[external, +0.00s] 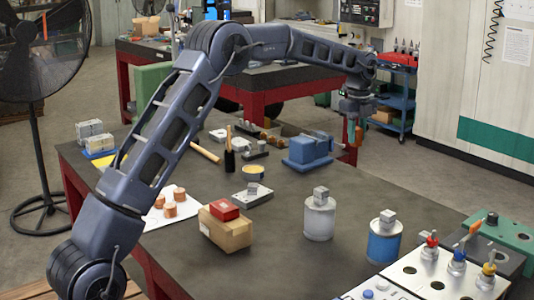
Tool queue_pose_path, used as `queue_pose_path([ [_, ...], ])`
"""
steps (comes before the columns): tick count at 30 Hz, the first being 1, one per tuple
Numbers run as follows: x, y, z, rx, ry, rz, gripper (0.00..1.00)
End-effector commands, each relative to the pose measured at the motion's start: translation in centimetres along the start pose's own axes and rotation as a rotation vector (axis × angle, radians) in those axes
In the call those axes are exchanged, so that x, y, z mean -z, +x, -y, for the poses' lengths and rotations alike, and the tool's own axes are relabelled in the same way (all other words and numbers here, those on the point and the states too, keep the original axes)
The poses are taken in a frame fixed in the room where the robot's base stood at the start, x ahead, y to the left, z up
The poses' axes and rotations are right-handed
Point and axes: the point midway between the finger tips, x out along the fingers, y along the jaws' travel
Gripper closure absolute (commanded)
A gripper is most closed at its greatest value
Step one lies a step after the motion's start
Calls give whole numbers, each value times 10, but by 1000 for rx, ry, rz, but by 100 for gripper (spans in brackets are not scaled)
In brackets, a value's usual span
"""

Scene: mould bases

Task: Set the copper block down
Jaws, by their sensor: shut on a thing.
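My gripper (355,122) points down at the far right of the workbench and is shut on a small copper block (359,135). The block hangs near the bench's far right edge, to the right of a blue vise-like block (306,152). I cannot tell its height above the bench top (290,195). My fingers hide part of the copper block.
Several copper pieces (169,209) stand on a white sheet at the left. A cardboard box (226,234) carries a red box (224,210). A silver can (319,220) and a blue can (383,245) stand nearer. Open bench lies between the vise and cans.

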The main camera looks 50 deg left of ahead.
Motion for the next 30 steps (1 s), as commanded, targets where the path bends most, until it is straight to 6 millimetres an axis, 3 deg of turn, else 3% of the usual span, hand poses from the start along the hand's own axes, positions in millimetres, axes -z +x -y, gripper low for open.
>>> queue_pose_path([
  [5, -6, -3, -2, 1, -8, 0, 100],
  [8, -24, -3, -7, 0, -32, 1, 100],
  [17, -133, -3, -50, 1, -190, 1, 100],
  [30, -294, -4, -150, 0, -448, 1, 100],
])
